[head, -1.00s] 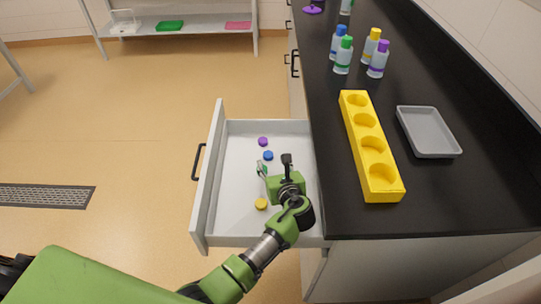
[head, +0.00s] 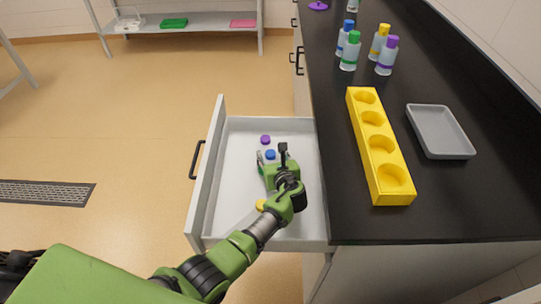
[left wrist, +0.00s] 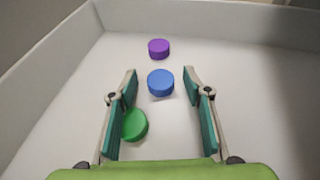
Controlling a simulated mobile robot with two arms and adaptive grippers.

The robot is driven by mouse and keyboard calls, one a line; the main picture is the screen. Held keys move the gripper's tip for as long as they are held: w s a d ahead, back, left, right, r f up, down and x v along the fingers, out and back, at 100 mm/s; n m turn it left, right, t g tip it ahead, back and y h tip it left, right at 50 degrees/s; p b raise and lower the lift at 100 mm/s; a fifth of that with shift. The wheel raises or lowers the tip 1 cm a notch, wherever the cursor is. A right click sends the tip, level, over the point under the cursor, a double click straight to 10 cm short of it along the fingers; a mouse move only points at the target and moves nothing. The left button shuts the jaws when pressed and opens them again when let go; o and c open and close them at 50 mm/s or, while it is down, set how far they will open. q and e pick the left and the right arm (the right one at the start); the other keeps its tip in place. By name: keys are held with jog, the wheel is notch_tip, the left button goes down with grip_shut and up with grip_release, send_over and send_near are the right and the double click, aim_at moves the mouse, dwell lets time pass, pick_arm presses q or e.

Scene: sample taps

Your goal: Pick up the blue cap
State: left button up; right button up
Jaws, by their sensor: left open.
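The blue cap (head: 270,154) lies on the floor of the open drawer (head: 235,190), between the purple cap (head: 265,139) and my left gripper (head: 270,159). In the left wrist view the blue cap (left wrist: 160,82) sits ahead, roughly centred between the fingertips of my open left gripper (left wrist: 160,75). The green cap (left wrist: 134,124) is closer, beside the left finger and partly covered by it. The purple cap (left wrist: 159,48) is farther ahead. The yellow cap (head: 261,204) lies at the near end, partly hidden by my arm. The right gripper does not show.
The drawer walls surround the caps closely. On the black counter (head: 360,215) to the right stand a yellow rack (head: 400,168) with round holes, a grey tray (head: 440,131) and several capped bottles (head: 350,52).

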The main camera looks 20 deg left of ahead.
pick_arm(q)
jog(key=shift+w, duration=0.1)
jog(key=c, duration=0.8)
jog(key=shift+r, duration=0.15)
